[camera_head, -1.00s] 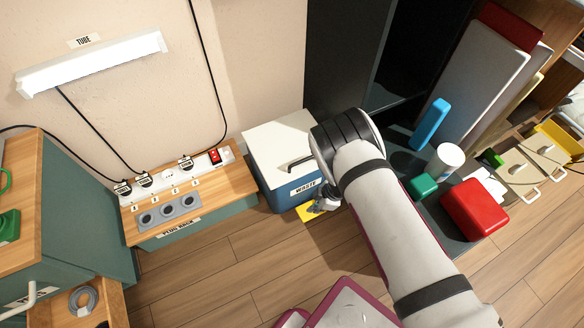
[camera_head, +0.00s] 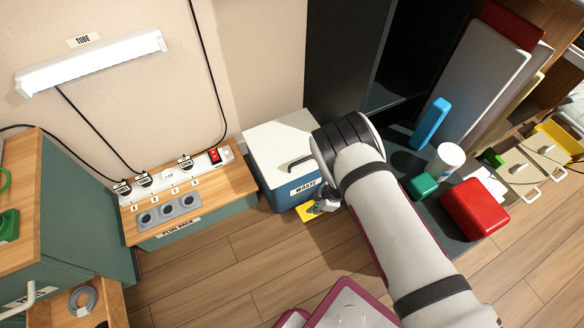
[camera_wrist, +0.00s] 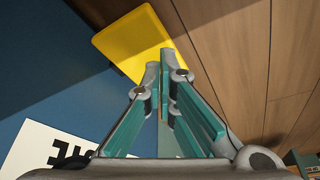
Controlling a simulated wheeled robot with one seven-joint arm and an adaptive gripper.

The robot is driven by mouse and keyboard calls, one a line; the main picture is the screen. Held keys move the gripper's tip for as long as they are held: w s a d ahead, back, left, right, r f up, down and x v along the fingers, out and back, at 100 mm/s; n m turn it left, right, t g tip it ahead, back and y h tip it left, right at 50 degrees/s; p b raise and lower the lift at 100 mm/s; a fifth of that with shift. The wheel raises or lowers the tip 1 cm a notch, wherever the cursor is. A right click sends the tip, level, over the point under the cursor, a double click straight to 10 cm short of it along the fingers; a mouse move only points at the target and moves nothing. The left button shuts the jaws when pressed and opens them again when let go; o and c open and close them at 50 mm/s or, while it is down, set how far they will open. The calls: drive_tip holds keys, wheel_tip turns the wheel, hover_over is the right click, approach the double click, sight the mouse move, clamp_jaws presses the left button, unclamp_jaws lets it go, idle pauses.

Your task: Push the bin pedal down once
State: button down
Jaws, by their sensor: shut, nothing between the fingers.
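The waste bin (camera_head: 284,190) is a blue box with a white lid (camera_head: 277,141), a dark handle and a WASTE label, standing against the wall. Its lid looks closed. The yellow pedal (camera_head: 306,213) sticks out low at the bin's front, and it also shows in the wrist view (camera_wrist: 131,42). My gripper (camera_head: 317,210) is shut and empty, its fingertips at the right part of the pedal. In the wrist view my fingertips (camera_wrist: 160,65) overlap the pedal's near edge; I cannot tell whether they touch it. My arm hides the bin's right side.
A wooden-topped bench with a power strip (camera_head: 178,173) and plug rack stands left of the bin. Right of my arm, a dark surface holds a red box (camera_head: 474,208), a green block (camera_head: 422,186) and a white cylinder (camera_head: 445,160).

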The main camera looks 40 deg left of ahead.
drive_tip(key=shift+f, duration=1.6)
drive_tip(key=shift+s+d+r+p, duration=0.1)
drive_tip(key=shift+d+r+p, duration=0.05)
drive_tip(key=shift+r+p, duration=1.15)
drive_tip(key=shift+d+r+p, duration=0.15)
drive_tip(key=shift+r+p, duration=0.6)
drive_tip(key=shift+r, duration=1)
drive_tip(key=shift+s+d+r+p, duration=0.1)
drive_tip(key=shift+d+r+p, duration=0.05)
drive_tip(key=shift+r+p, duration=1.15)
drive_tip(key=shift+r, duration=0.2)
drive_tip(key=shift+b, duration=0.3)
